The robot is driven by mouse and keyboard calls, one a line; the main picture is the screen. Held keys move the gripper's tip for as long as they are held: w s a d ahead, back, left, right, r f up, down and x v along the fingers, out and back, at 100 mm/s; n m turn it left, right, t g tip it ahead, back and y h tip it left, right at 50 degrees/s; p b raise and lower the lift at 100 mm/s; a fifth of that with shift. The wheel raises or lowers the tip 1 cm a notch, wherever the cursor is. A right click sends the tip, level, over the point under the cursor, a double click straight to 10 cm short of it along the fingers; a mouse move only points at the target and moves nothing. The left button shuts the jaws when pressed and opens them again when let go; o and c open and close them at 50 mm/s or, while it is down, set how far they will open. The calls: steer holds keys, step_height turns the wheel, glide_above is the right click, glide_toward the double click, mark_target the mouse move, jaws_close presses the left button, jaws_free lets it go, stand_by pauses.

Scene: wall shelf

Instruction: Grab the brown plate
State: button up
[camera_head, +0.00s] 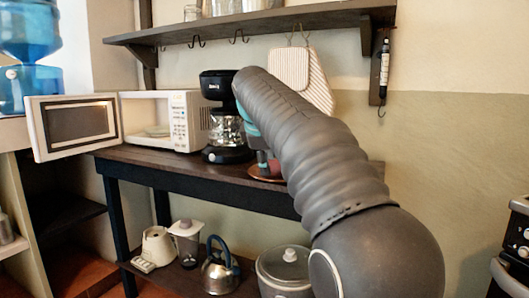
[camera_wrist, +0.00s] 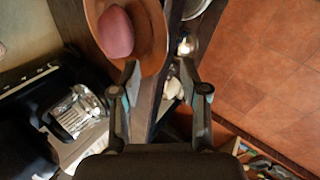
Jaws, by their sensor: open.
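The brown plate (camera_wrist: 150,42) is at the top of the wrist view, near the table edge, with a rounded pinkish-red object (camera_wrist: 116,32) on it. In the head view the plate (camera_head: 256,176) shows on the dark table, mostly hidden by my arm. My gripper (camera_wrist: 158,66) is open. Its left fingertip overlaps the plate's lower rim in the wrist view, and its right fingertip is to the right of the rim, past the table edge. I cannot tell whether either finger touches the plate.
A black coffee maker (camera_head: 222,115) stands left of the plate, with an open white microwave (camera_head: 170,120) beyond it. A shelf with hooks (camera_head: 250,28) is above. A kettle (camera_head: 220,268) and a pot (camera_head: 284,268) stand on the lower shelf.

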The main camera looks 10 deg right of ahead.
steer(key=b+x, duration=0.1)
steer(key=x, duration=0.6)
jaws_close()
stand_by(0.3)
